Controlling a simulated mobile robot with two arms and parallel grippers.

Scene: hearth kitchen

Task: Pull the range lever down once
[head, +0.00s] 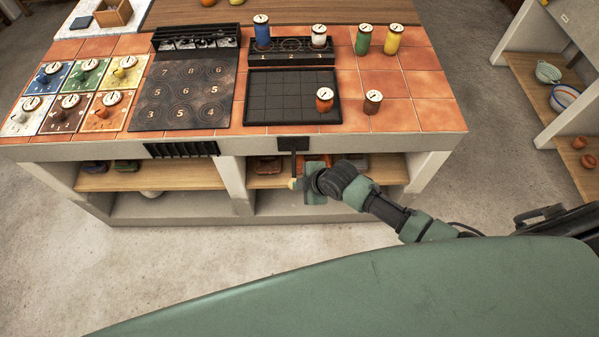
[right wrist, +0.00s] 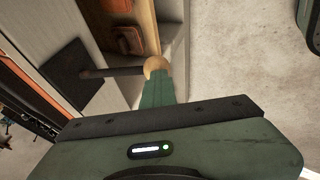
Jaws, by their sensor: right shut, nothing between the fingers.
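The range lever has a black plate (head: 293,143) on the counter's front edge, a dark shaft and a pale round knob (head: 294,184). In the right wrist view the plate (right wrist: 76,76), shaft (right wrist: 115,71) and knob (right wrist: 156,65) also show, with the shaft standing out from the plate. My right gripper (head: 309,192) is at the knob, in front of the counter. Its shut green fingers (right wrist: 157,88) overlap the knob's lower edge in the wrist view; I cannot tell whether they touch it. Nothing is held. My left gripper is out of view.
The tiled counter (head: 420,115) carries a numbered cooktop (head: 185,95), a black grid tray (head: 290,97) and several coloured canisters with dial tops. Open shelves (head: 150,178) lie below its front edge. The floor before it is clear. A shelf unit (head: 520,75) stands at the right.

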